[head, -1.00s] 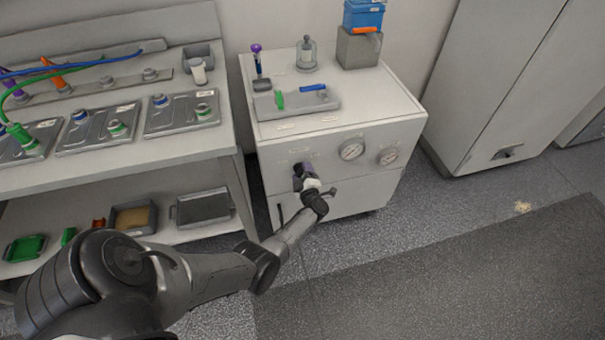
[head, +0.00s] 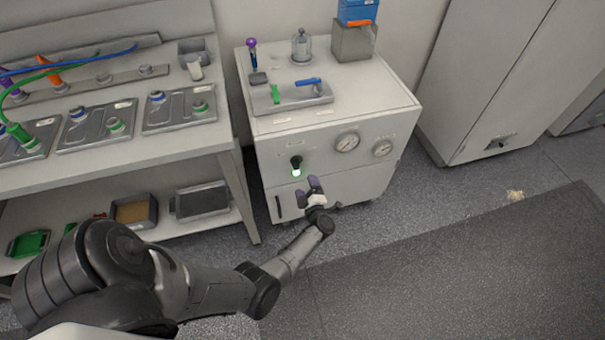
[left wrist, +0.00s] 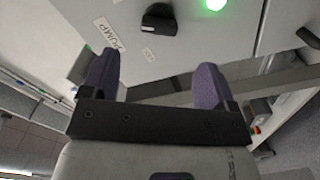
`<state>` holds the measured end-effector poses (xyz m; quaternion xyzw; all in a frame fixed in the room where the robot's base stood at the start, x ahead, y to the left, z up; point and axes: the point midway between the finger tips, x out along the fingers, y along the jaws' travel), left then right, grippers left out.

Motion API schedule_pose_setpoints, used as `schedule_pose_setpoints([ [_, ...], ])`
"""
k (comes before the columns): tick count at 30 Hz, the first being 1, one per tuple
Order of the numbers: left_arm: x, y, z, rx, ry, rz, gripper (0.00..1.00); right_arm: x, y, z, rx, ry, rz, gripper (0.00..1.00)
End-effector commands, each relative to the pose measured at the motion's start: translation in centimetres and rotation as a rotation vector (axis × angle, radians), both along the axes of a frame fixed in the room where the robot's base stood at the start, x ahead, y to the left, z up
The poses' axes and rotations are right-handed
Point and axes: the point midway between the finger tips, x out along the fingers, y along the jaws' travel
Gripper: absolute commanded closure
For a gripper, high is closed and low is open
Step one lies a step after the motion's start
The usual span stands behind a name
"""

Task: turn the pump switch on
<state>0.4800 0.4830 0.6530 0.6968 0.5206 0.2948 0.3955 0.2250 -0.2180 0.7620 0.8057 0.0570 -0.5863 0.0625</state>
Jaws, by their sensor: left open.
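The pump switch (head: 296,160) is a black rotary knob on the front of the white cabinet (head: 272,200). A round lamp (head: 296,173) just below it glows green. In the left wrist view the black knob (left wrist: 159,20) shows near the top, beside a PUMP label (left wrist: 109,34), and the green lamp (left wrist: 215,4) is lit at the top edge. My left gripper (head: 311,184) is open and empty, below and a little right of the knob and apart from it. Its two purple fingers (left wrist: 155,82) stand wide apart in the left wrist view. My right gripper is not in view.
Two gauges (head: 347,142) sit right of the knob. A grey tray (head: 290,97) with green and blue handles lies on the cabinet top. A bench (head: 150,140) with metal plates stands at left. A tall cabinet (head: 478,80) stands at right, with open floor between.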

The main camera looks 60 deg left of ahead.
Motion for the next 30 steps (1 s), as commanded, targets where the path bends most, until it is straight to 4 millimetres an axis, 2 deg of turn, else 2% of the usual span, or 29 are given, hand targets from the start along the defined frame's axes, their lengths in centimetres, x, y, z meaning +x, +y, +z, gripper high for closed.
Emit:
schedule_pose_setpoints([
  [3,-0.6,-1.8,0.1,-0.001,0.0,0.001,0.19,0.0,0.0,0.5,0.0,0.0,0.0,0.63],
  [9,-1.0,-3.5,0.0,0.001,0.0,-0.001,0.19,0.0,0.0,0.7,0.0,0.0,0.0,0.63],
  [30,-1.2,-4.0,0.0,0.001,0.0,0.0,0.19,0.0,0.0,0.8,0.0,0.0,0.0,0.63],
])
